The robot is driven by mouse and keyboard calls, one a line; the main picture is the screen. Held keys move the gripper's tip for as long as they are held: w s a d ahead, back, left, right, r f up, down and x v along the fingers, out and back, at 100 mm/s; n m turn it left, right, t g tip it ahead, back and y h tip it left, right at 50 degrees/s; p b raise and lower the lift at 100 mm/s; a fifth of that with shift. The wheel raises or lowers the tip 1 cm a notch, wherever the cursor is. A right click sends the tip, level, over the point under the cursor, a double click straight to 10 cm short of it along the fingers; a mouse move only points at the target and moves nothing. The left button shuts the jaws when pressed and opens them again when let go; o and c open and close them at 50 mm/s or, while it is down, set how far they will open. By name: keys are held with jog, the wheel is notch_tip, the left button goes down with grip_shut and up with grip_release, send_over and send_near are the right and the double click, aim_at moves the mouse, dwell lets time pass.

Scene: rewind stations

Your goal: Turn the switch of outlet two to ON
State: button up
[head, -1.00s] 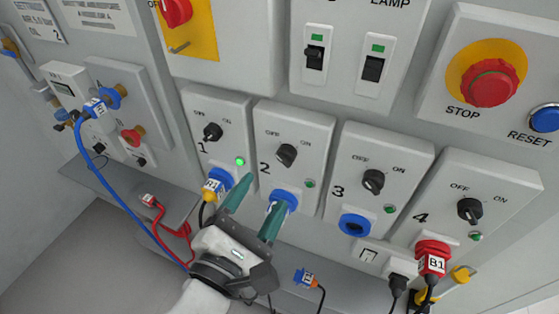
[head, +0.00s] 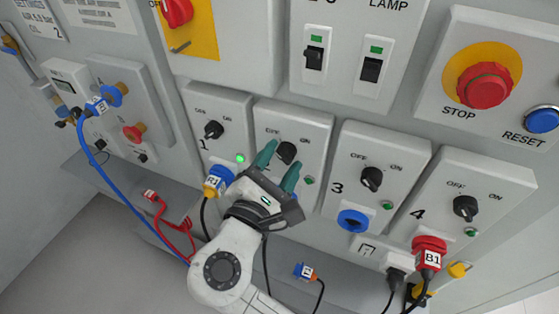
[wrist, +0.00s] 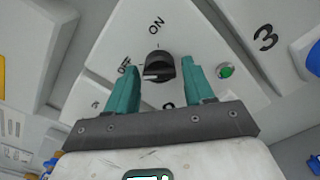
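The outlet two switch is a black rotary knob (head: 287,152) on a light grey panel (head: 318,128) between the panels marked 1 and 3. In the wrist view the knob (wrist: 159,66) lies between my fingertips, a little beyond them. My gripper (head: 278,166) has two teal fingers and is open, with one finger on each side of the knob; gaps show on both sides in the wrist view (wrist: 166,78). The small lamp (wrist: 226,71) beside the knob looks green. My gripper hides the socket of outlet two and its number in the head view.
Outlet one's knob (head: 214,129) and lit green lamp (head: 240,159) are at left, above a plug marked R1 (head: 214,184). Outlet three's knob (head: 372,178) and outlet four's knob (head: 466,207) are at right. A red STOP button (head: 485,86) stands upper right.

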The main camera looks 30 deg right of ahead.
jog(key=c, duration=0.8)
jog(key=m+b, duration=0.2)
jog(key=m, duration=0.2)
jog(key=shift+f+m, duration=0.15)
jog(key=shift+m, duration=0.25)
jog(key=m+b, duration=0.3)
jog(key=m, duration=0.1)
jog(key=shift+b, duration=0.3)
jog(key=shift+m+b, duration=3.6)
jog(key=shift+m, duration=0.8)
